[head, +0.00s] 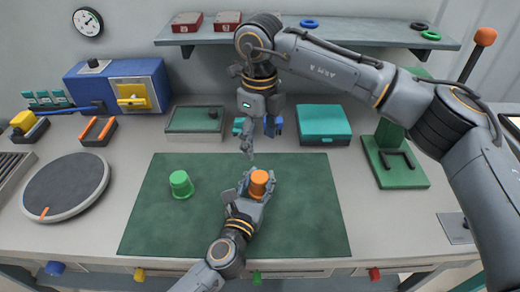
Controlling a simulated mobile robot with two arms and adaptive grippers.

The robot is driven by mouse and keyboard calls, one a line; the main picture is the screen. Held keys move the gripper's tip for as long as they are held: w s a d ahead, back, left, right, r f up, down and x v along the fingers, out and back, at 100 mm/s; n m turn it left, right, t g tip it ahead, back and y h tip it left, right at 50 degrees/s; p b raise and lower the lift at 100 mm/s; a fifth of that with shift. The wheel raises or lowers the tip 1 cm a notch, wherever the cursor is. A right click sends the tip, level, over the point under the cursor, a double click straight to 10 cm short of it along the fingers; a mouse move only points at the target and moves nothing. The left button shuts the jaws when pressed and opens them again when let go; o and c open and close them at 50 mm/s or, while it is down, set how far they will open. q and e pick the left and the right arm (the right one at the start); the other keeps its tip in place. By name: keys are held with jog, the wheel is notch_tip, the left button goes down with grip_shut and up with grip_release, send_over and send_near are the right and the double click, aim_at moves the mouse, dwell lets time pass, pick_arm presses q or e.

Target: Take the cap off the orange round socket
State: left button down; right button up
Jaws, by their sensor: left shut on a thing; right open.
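The orange round socket (261,181) is on the green mat (310,225), right of the mat's middle line. My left gripper (256,188) reaches up from below and is shut on it, hiding its lower part. I cannot tell the cap apart from the socket in the orange shape. My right gripper (258,134) hangs from above, open and empty, above and behind the orange piece. A green round piece (181,184) of similar shape stands apart on the left of the mat.
A green tray (196,119) and a teal box (323,125) stand behind the mat. A blue machine (113,85) is at back left, a dark turntable (66,187) at left, a green stand (396,170) at right. The mat's right side is clear.

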dwell(0.3)
pick_arm(q)
jog(key=c, duration=0.7)
grip_release()
jog(key=shift+a, duration=0.1)
jog(key=shift+o, duration=0.2)
jog(key=v, duration=1.2)
